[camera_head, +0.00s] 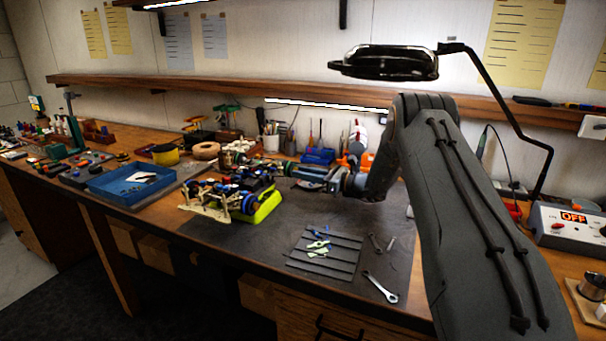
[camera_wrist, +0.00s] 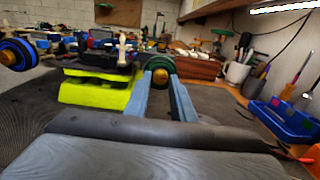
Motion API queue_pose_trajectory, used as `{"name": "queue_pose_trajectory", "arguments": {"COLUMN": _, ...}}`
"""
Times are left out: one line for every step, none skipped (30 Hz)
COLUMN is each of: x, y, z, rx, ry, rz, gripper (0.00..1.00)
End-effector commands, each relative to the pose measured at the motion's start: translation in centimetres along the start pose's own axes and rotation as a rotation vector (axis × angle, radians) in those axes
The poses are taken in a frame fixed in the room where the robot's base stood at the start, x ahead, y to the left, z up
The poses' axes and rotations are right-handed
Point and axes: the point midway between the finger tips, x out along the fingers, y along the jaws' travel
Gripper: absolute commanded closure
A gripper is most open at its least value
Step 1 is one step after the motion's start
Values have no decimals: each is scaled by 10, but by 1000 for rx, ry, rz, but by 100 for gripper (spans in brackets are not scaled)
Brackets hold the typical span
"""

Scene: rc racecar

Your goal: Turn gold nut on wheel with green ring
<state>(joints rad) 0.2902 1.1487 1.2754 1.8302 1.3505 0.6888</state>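The RC car (camera_head: 232,190) sits on a yellow-green stand (camera_head: 268,206) on the dark mat. In the wrist view, the wheel with the green ring (camera_wrist: 159,61) is straight ahead. Its gold nut (camera_wrist: 161,74) shows at the centre, between my fingertips. My gripper (camera_wrist: 160,80) has its two grey-blue fingers apart, one to each side of the nut, with dark gaps showing between. Whether the tips touch the nut cannot be told. In the head view, my gripper (camera_head: 298,170) reaches the car's right side from the right; the nut is hidden there.
A wheel with a blue ring (camera_wrist: 16,54) is at the left of the wrist view. A slatted tray (camera_head: 325,256) with small parts and a wrench (camera_head: 381,287) lie in front. A blue bin (camera_head: 318,156) stands behind my gripper. A lamp (camera_head: 388,62) hangs above.

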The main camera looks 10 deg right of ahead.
Motion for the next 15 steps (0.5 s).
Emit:
{"name": "queue_pose_trajectory", "arguments": {"x": 0, "y": 0, "z": 0, "rx": 0, "ry": 0, "rz": 0, "gripper": 86}}
{"name": "queue_pose_trajectory", "arguments": {"x": 0, "y": 0, "z": 0, "rx": 0, "ry": 0, "rz": 0, "gripper": 91}}
{"name": "queue_pose_trajectory", "arguments": {"x": 0, "y": 0, "z": 0, "rx": 0, "ry": 0, "rz": 0, "gripper": 98}}
{"name": "queue_pose_trajectory", "arguments": {"x": 0, "y": 0, "z": 0, "rx": 0, "ry": 0, "rz": 0, "gripper": 100}}
{"name": "queue_pose_trajectory", "arguments": {"x": 0, "y": 0, "z": 0, "rx": 0, "ry": 0, "rz": 0, "gripper": 100}}
{"name": "queue_pose_trajectory", "arguments": {"x": 0, "y": 0, "z": 0, "rx": -1, "ry": 0, "rz": 0, "gripper": 100}}
{"name": "queue_pose_trajectory", "arguments": {"x": 0, "y": 0, "z": 0, "rx": -1, "ry": 0, "rz": 0, "gripper": 100}}
{"name": "queue_pose_trajectory", "arguments": {"x": 0, "y": 0, "z": 0, "rx": -3, "ry": 0, "rz": 0, "gripper": 100}}
{"name": "queue_pose_trajectory", "arguments": {"x": 0, "y": 0, "z": 0, "rx": -7, "ry": 0, "rz": 0, "gripper": 100}}
{"name": "queue_pose_trajectory", "arguments": {"x": 0, "y": 0, "z": 0, "rx": -11, "ry": 0, "rz": 1, "gripper": 100}}
{"name": "queue_pose_trajectory", "arguments": {"x": 0, "y": 0, "z": 0, "rx": -16, "ry": 0, "rz": 1, "gripper": 100}}
{"name": "queue_pose_trajectory", "arguments": {"x": 0, "y": 0, "z": 0, "rx": -24, "ry": 0, "rz": 1, "gripper": 100}}
{"name": "queue_pose_trajectory", "arguments": {"x": 0, "y": 0, "z": 0, "rx": -32, "ry": 0, "rz": 1, "gripper": 100}}
{"name": "queue_pose_trajectory", "arguments": {"x": 0, "y": 0, "z": -1, "rx": -43, "ry": 0, "rz": 1, "gripper": 100}}
{"name": "queue_pose_trajectory", "arguments": {"x": 0, "y": 0, "z": -1, "rx": -59, "ry": 0, "rz": 1, "gripper": 100}}
